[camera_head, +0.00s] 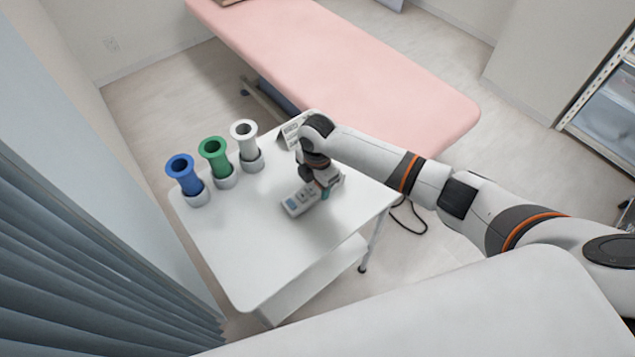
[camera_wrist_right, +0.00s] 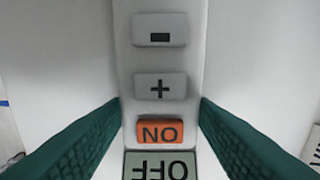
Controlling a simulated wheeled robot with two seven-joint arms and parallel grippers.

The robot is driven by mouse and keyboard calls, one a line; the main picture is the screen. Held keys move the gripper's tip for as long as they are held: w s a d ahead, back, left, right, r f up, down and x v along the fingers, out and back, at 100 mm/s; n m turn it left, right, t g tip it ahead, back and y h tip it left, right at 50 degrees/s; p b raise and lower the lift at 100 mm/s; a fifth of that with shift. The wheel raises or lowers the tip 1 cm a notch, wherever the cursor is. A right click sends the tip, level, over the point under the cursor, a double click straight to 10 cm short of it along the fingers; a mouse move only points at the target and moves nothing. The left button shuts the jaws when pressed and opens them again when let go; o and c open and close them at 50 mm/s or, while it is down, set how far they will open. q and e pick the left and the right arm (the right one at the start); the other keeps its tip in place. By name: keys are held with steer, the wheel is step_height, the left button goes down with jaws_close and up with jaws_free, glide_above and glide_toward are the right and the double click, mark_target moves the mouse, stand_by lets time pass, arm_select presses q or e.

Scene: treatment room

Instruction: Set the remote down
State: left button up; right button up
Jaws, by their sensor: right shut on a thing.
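The remote (camera_head: 299,202) is a light grey handset with a bluish screen at one end. My right gripper (camera_head: 322,190) is shut on it, over the right half of the white table (camera_head: 240,255). In the right wrist view the remote (camera_wrist_right: 160,60) runs lengthwise between the two green finger pads (camera_wrist_right: 160,132), with minus and plus buttons, an orange ON button and an OFF button showing. I cannot tell whether its underside touches the tabletop. My left gripper is not in view.
Blue (camera_head: 184,175), green (camera_head: 215,157) and white (camera_head: 246,142) spools stand in grey holders along the table's back left edge. A small sign (camera_head: 293,130) stands behind the gripper. The table's front is clear. A pink treatment bed (camera_head: 350,65) lies beyond.

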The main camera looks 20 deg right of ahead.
mark_target(317, 188)
steer(key=shift+f, duration=0.1)
steer(key=o, duration=1.1)
steer(key=shift+c, duration=0.2)
step_height(317, 188, up, 12)
steer(key=shift+s, duration=0.1)
